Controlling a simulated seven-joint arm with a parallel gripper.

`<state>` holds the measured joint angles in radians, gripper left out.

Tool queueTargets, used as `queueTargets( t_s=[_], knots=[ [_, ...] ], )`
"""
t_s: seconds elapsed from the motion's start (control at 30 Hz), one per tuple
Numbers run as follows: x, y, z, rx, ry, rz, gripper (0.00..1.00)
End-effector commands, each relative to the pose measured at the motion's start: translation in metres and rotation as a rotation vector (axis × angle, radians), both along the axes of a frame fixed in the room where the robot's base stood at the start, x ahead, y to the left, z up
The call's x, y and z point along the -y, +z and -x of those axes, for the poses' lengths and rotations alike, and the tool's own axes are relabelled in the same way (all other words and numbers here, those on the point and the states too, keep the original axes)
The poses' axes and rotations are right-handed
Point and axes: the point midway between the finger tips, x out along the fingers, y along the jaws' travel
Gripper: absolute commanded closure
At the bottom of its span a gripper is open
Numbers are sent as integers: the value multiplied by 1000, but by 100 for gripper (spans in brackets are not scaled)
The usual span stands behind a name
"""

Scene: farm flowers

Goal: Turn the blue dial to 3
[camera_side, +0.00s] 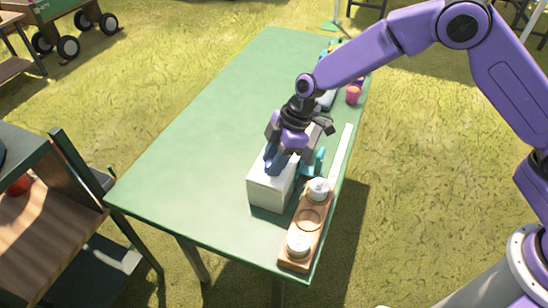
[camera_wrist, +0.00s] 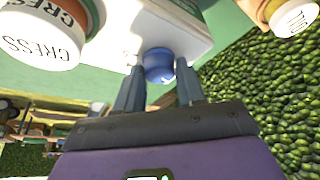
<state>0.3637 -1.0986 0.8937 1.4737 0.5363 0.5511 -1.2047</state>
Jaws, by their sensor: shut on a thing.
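The blue dial (camera_wrist: 158,65) shows in the wrist view on a face of a white box (camera_wrist: 180,32). My gripper (camera_wrist: 159,76) has one finger on each side of the dial and is shut on it. In the side view the white box (camera_side: 268,194) stands near the right edge of the green table, with my gripper (camera_side: 287,158) at its upper part. In the side view I cannot make out the dial behind my fingers. No number or pointer of the dial can be read in either view.
A wooden rack (camera_side: 308,219) with two white-lidded jars, front (camera_side: 299,243) and rear (camera_side: 318,190), stands right of the box. The wrist view shows a jar lid marked CRESS (camera_wrist: 42,42). A pink pot (camera_side: 353,94) stands farther back. The table's left (camera_side: 185,150) is clear.

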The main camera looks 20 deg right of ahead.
Motion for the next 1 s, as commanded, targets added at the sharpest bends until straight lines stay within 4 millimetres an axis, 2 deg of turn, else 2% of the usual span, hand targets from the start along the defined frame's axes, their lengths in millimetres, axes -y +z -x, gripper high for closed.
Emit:
queueTargets(
  t_s=[0.6,1.0],
  knots=[
    [-1,0,4,0,-473,2,92],
    [-2,0,5,0,-698,2,92]
  ],
)
